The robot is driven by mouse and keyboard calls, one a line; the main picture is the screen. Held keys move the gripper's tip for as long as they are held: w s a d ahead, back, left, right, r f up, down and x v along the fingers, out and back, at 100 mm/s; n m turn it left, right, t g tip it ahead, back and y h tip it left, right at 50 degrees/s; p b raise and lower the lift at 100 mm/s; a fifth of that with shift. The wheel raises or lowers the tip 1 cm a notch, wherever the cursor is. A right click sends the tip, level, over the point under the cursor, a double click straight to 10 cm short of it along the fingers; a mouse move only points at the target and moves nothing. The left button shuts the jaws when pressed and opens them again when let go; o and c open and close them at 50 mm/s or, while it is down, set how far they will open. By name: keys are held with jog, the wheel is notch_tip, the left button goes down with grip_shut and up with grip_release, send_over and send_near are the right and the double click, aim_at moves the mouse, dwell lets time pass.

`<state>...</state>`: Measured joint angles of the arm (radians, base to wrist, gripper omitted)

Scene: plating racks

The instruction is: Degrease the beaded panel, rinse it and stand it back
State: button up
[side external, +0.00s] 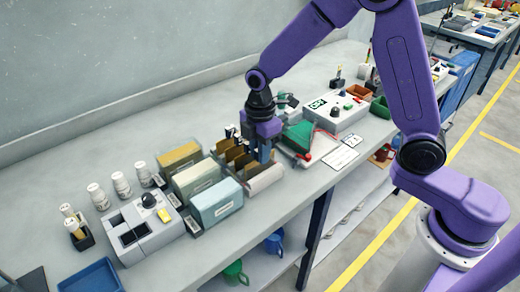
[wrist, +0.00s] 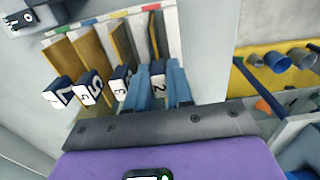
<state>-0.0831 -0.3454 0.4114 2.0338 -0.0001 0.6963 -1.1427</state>
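Several brown panels stand on edge in a rack (side external: 265,180), which also shows in the wrist view (wrist: 195,45). Their dark clips carry white number tags, among them 7 (wrist: 56,98), 5 (wrist: 88,92) and 3 (wrist: 122,85). My gripper (side external: 263,155) is down at the rack. In the wrist view its blue fingers (wrist: 159,90) stand on either side of the clip tagged 2 (wrist: 158,74). Whether they press on that clip is not clear. I cannot tell which panel is beaded; the panel faces are mostly hidden.
Left of the rack stand a pale blue tank (side external: 216,203), a cream tank (side external: 196,181) and a yellow-topped tank (side external: 179,157). A grey unit with dark openings (side external: 140,232) is nearer the front left. A green wedge-shaped thing (side external: 299,135) and a control box (side external: 335,110) are to the right.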

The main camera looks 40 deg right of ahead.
jog(key=o, duration=0.5)
jog(key=shift+r, duration=0.1)
notch_tip(320, 180, up, 17)
jog(key=shift+r, duration=0.15)
dwell(0.4)
jog(key=s+d+f+m, duration=0.1)
jog(key=s+d+f, duration=0.2)
jog(key=s, duration=0.6)
jog(key=s+d+f+m, duration=0.2)
jog(key=s+d+f, duration=0.1)
jog(key=s, duration=0.6)
jog(key=s+d+f+m, duration=0.2)
jog(key=s+d+f, duration=0.1)
jog(key=s, duration=0.6)
jog(key=shift+s+d, duration=0.15)
jog(key=shift+d, duration=0.2)
